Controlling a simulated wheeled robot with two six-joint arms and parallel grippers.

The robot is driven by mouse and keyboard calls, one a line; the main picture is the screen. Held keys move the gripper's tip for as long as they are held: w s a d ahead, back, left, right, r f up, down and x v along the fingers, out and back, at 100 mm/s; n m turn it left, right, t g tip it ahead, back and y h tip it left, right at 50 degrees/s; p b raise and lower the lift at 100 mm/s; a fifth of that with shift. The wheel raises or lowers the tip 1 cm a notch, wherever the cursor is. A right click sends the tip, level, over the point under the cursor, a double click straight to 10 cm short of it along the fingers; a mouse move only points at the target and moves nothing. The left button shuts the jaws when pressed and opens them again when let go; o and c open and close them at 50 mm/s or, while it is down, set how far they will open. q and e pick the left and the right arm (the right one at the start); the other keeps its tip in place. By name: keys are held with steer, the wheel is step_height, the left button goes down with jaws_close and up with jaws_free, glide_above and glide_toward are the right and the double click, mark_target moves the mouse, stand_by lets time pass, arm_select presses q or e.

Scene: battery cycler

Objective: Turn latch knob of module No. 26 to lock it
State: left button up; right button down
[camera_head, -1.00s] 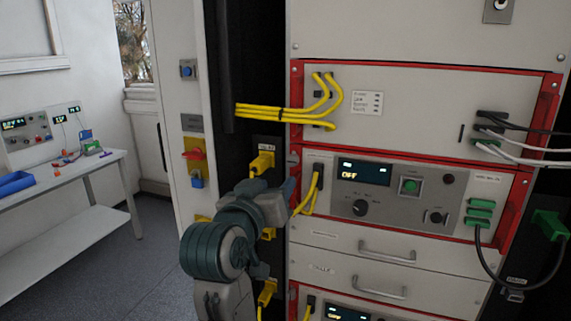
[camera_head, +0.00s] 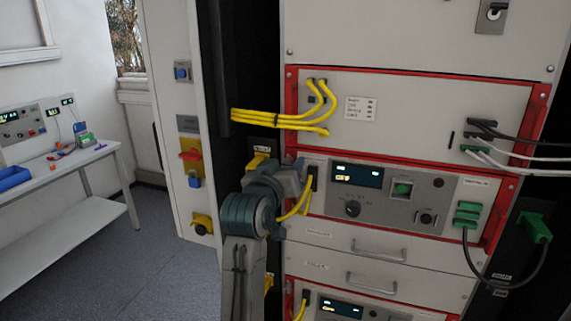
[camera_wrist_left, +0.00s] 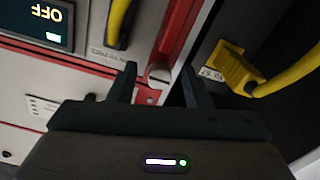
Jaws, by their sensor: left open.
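The module with the OFF display (camera_head: 357,176) sits in the red-framed rack, with a dark dial and a green button on its face. Its number label (camera_head: 475,183) is too small to read. In the left wrist view, which is turned upside down, a small grey latch knob (camera_wrist_left: 159,74) sits on the red frame edge beside the module. My left gripper (camera_wrist_left: 157,80) is open, with one finger on each side of the knob; I cannot tell whether they touch it. In the head view my left gripper (camera_head: 296,172) is at the module's left edge and hides the knob.
Yellow cables (camera_head: 292,208) plug in close to my gripper. A yellow connector (camera_wrist_left: 236,72) with its cable stands beside the frame. Drawer handles (camera_head: 376,250) stick out below the module. A bench (camera_head: 75,172) stands far left, with open floor before it.

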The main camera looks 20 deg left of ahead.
arm_select(q)
jaws_close()
steer(key=shift+m, duration=9)
